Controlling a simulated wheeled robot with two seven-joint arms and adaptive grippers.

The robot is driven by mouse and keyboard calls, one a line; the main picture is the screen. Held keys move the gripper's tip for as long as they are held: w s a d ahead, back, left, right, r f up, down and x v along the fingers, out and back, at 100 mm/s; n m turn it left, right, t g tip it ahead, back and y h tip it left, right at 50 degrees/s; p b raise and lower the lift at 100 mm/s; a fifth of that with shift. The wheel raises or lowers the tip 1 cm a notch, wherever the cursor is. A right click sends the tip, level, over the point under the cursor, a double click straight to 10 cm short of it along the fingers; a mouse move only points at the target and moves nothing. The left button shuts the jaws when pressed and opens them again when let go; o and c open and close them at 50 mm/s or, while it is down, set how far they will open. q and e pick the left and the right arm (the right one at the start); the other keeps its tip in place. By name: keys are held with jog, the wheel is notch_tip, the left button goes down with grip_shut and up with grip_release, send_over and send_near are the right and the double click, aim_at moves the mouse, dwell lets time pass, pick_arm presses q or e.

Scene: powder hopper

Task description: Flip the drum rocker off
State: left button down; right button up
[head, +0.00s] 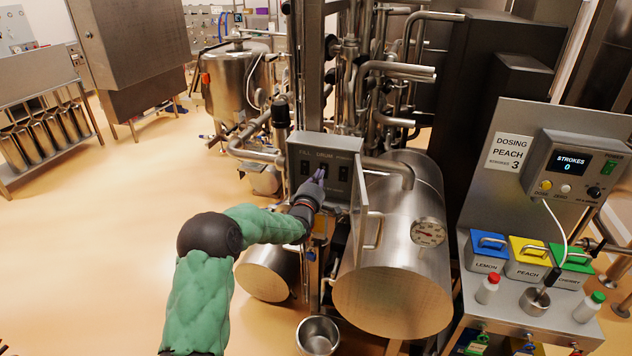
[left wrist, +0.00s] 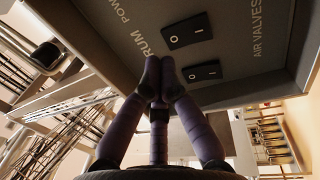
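The grey control panel (head: 326,152) stands in the middle of the head view, with FILL and DRUM lettering and dark rockers. In the left wrist view the panel (left wrist: 225,48) shows DRUM POWER and AIR VALVES lettering and two black rockers marked O and I, one upper (left wrist: 187,30) and one lower (left wrist: 202,72). My left gripper (head: 319,176) is at the panel front, under the DRUM lettering. Its purple fingers (left wrist: 158,66) have their tips together, empty, close beside the lower rocker. I cannot tell whether they touch the panel. The right gripper is out of view.
A dosing station (head: 535,190) stands at the right. A steel bucket (head: 318,336) is below. The floor at left is clear.

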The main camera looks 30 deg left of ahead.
pick_arm(q)
jog(key=r+v, duration=0.2)
jog(key=v, duration=0.7)
jog(key=shift+s+d, duration=0.2)
jog(key=shift+s, duration=0.2)
jog(key=shift+r, duration=0.1)
